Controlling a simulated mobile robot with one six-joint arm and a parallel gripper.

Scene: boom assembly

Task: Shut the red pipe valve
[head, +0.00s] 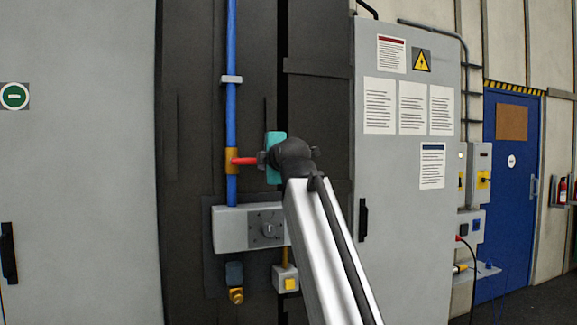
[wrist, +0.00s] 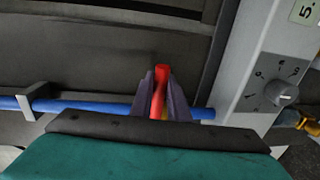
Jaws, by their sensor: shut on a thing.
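The red valve handle (head: 243,161) sticks out to the right of a brass valve body (head: 231,160) on a vertical blue pipe (head: 232,110). It looks crosswise to the pipe. My gripper (head: 259,160) is shut on the handle's outer part, to the right of the valve body. In the wrist view the red handle (wrist: 161,74) shows between the two fingers of my gripper (wrist: 161,92), with the blue pipe (wrist: 90,107) running behind. The valve body is mostly hidden there by the fingers.
A grey box with a rotary knob (head: 230,230) sits just below the valve. A pipe clamp (head: 232,79) holds the pipe above it. A tall grey cabinet (head: 400,210) stands to the right and another (head: 75,200) to the left.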

